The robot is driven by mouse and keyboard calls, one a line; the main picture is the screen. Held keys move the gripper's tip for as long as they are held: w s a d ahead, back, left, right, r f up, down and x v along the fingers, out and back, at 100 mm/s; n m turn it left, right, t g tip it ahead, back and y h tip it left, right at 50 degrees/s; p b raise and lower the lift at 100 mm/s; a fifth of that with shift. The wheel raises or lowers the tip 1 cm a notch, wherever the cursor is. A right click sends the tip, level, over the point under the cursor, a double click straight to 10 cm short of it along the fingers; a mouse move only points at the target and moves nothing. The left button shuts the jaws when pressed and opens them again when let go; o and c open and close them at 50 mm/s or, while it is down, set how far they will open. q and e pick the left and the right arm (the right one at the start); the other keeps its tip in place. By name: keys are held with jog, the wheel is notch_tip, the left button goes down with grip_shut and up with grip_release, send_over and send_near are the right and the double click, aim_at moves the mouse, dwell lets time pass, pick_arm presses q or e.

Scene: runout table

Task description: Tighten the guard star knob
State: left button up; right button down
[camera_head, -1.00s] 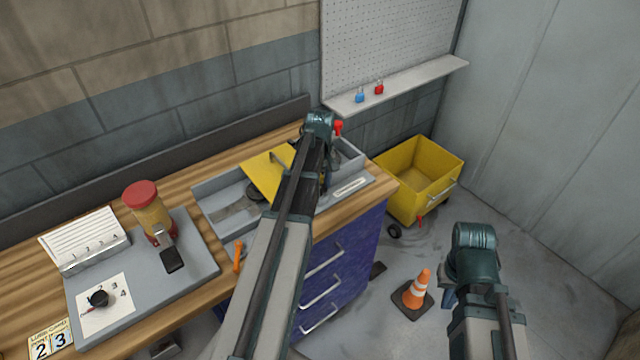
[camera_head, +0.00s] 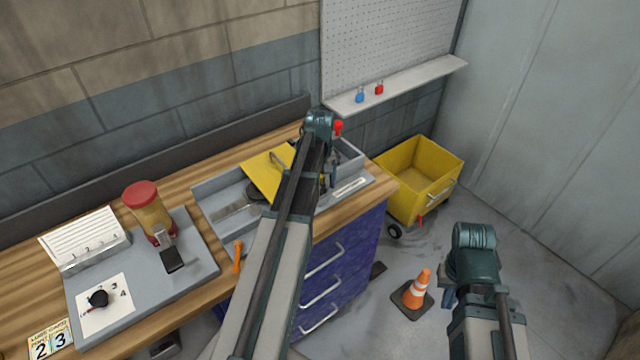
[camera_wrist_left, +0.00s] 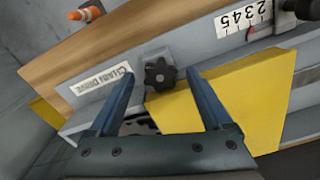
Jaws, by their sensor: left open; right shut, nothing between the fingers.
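The black star knob (camera_wrist_left: 160,75) sits on a grey block at the edge of the yellow guard (camera_wrist_left: 225,100) in the left wrist view. My left gripper (camera_wrist_left: 160,77) is open, with one finger on each side of the knob; I cannot tell whether they touch it. In the head view the yellow guard (camera_head: 268,172) lies over the grey machine tray (camera_head: 208,190), and my left arm hides the knob. My right gripper (camera_head: 448,298) is partly hidden by its arm, shut and empty, over the floor at the right.
A "CHAIN DRIVE" label (camera_wrist_left: 100,85) and a numbered scale (camera_wrist_left: 243,18) flank the knob. A grey board (camera_head: 190,268) with a red-capped jar (camera_head: 150,215) is at the left. A yellow bin (camera_head: 420,180) and an orange cone (camera_head: 417,290) stand on the floor.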

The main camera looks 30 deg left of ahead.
aim_at(321, 188)
pick_arm(q)
jog(key=shift+r, duration=0.1)
notch_tip(321, 188, up, 14)
jog(key=p, duration=1.4)
jog(key=shift+f, duration=0.2)
jog(key=s+d+f+m+b, duration=0.4)
jog(key=s+d, duration=0.1)
jog(key=d, duration=0.5)
jog(key=s+d+f+m+b, duration=0.4)
jog(key=s+d+m, duration=0.1)
jog(key=d, duration=0.6)
jog(key=s+d+f+m+y+b, duration=0.1)
jog(key=s+d+f+m+b, duration=0.3)
jog(key=s+d, duration=0.3)
jog(key=d+b, duration=0.1)
jog(key=d, duration=0.3)
jog(key=shift+f+m, duration=0.35)
jog(key=shift+m, duration=0.05)
jog(key=shift+s, duration=0.1)
